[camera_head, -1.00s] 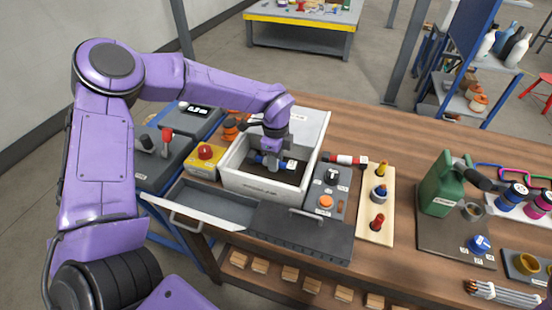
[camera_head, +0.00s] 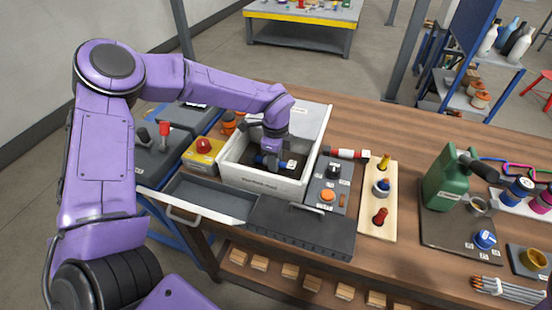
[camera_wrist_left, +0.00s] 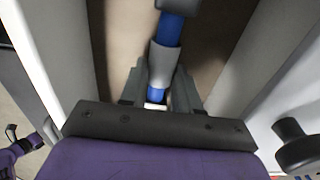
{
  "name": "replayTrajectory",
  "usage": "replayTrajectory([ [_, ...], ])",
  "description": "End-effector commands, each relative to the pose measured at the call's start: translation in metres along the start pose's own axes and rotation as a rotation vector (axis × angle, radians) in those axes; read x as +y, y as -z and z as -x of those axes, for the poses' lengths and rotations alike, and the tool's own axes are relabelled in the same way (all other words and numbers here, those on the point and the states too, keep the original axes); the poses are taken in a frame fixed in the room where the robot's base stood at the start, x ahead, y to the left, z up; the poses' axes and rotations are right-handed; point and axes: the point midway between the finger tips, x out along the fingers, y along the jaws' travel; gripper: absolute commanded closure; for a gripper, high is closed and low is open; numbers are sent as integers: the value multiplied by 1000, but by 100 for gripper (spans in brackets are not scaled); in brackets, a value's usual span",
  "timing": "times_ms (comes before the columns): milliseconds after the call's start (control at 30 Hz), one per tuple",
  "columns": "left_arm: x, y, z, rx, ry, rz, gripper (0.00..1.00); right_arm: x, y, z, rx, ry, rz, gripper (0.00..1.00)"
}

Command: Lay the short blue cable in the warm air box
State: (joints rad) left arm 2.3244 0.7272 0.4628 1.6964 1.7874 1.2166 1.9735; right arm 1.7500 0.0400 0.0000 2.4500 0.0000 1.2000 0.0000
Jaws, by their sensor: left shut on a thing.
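The warm air box (camera_head: 262,182) is a white open-topped box with a raised lid (camera_head: 300,118) behind it, on the wooden bench. My left gripper (camera_head: 272,163) reaches down inside the box. In the left wrist view its fingers (camera_wrist_left: 158,90) are shut on the short blue cable (camera_wrist_left: 168,32), which has grey and white sleeve parts. The cable also shows low inside the box in the head view (camera_head: 262,162). I cannot tell whether it touches the box floor. My right gripper is not in view.
A yellow box with a red button (camera_head: 204,148) stands left of the warm air box. An open grey drawer (camera_head: 210,197) and a dark case (camera_head: 300,228) lie in front. A grey control panel (camera_head: 328,185) and a wooden peg board (camera_head: 378,205) stand to the right.

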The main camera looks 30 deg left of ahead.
Motion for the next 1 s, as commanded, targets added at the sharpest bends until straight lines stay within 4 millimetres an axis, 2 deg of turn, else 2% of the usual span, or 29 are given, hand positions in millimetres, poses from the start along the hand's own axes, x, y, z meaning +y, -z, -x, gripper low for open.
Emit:
replayTrajectory([
  [133,0,0,1,0,1,0,93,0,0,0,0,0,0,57],
  [167,0,0,1,0,1,0,59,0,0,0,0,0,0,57],
  [200,0,0,1,0,1,0,46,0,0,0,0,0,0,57],
  [233,0,0,1,0,0,0,39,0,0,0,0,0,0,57],
  [567,-1,0,5,1,2,0,39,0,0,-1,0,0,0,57],
  [667,-1,0,20,2,5,1,39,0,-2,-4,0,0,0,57],
  [900,-1,0,77,1,6,1,39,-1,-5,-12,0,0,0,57],
  [1000,-1,0,94,0,3,1,39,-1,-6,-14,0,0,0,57],
])
